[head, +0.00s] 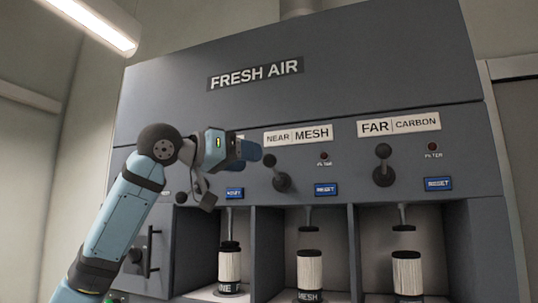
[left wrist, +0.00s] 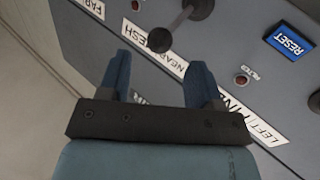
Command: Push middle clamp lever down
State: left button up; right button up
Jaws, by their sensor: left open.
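The middle clamp lever (head: 282,182) sits under the NEAR MESH label, its round knob raised up and to the left. In the left wrist view the dark lever knob (left wrist: 160,40) shows just beyond the gap between my fingertips. My left gripper (head: 258,150) is open and beside the knob, at its left in the head view. Both blue fingers of the left gripper (left wrist: 161,64) show apart with nothing held between them. I cannot tell whether a finger touches the knob. My right gripper is not in view.
The far lever (head: 383,176) stands raised at the right. Blue RESET buttons (head: 326,189) and small red lamps (head: 323,156) are on the panel. Below are open bays with white filter cartridges (head: 309,270). My left arm covers the panel's left part.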

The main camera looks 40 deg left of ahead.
aim_at(268, 158)
pick_arm(q)
jog(key=p+x, duration=0.1)
jog(key=x, duration=0.5)
jog(key=shift+w+p, duration=0.2)
jog(key=shift+p, duration=0.1)
jog(key=shift+c, duration=0.2)
grip_shut()
jog(key=shift+s+f, duration=0.1)
